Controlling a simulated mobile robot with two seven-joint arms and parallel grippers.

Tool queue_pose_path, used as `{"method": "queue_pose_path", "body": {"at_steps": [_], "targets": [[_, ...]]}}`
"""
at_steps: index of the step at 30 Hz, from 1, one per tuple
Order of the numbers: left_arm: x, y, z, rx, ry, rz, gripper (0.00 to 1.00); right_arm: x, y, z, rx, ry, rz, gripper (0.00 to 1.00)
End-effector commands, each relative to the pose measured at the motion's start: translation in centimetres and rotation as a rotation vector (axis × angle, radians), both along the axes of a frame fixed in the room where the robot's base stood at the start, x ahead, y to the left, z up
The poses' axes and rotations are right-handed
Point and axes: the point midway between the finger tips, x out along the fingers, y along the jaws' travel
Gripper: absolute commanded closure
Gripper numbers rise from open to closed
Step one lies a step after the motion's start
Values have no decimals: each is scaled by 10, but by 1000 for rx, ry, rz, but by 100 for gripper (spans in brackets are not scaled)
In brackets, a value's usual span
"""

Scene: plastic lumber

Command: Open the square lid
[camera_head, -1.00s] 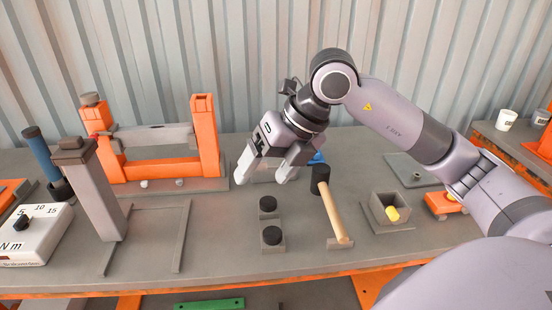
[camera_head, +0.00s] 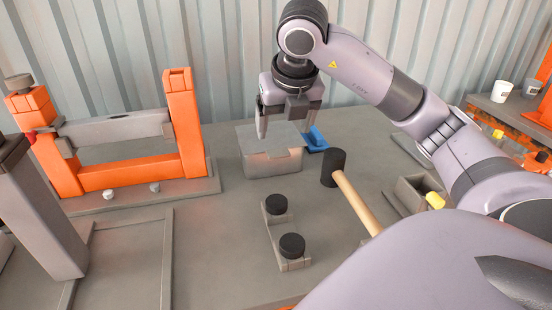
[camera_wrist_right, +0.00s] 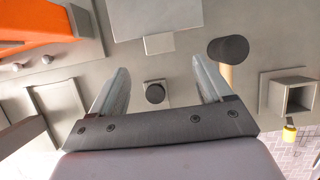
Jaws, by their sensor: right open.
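A grey box (camera_head: 272,163) with a flat square lid (camera_head: 268,139) stands on the table near the back, and the lid lies flat on top. In the right wrist view, a pale square top that looks like this lid (camera_wrist_right: 150,14) is at the upper middle. My right gripper (camera_head: 288,128) points down at the far side of the box, its fingers apart and empty. One finger shows by the lid's back edge and the other toward a blue part (camera_head: 317,138). I cannot tell whether either finger touches the lid. My left gripper is not in view.
A black-headed mallet (camera_head: 334,168) lies right of the box. Two black knobs on a grey base (camera_head: 276,233) stand in front. An orange frame (camera_head: 185,130) is on the left. An open grey bin (camera_head: 412,192) stands at the right.

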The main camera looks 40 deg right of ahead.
Motion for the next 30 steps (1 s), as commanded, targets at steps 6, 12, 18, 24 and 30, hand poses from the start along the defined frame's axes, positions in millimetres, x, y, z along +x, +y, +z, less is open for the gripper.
{"method": "queue_pose_path", "body": {"at_steps": [6,12,18,24,30], "targets": [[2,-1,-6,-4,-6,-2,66,4,-2,-17,2,3,2,21],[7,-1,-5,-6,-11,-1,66,13,-8,-43,2,6,1,21],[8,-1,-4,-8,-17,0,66,22,-12,-63,0,3,1,21],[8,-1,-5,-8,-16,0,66,24,-13,-68,0,0,2,21],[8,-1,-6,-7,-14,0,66,24,-13,-68,0,0,2,34]]}}
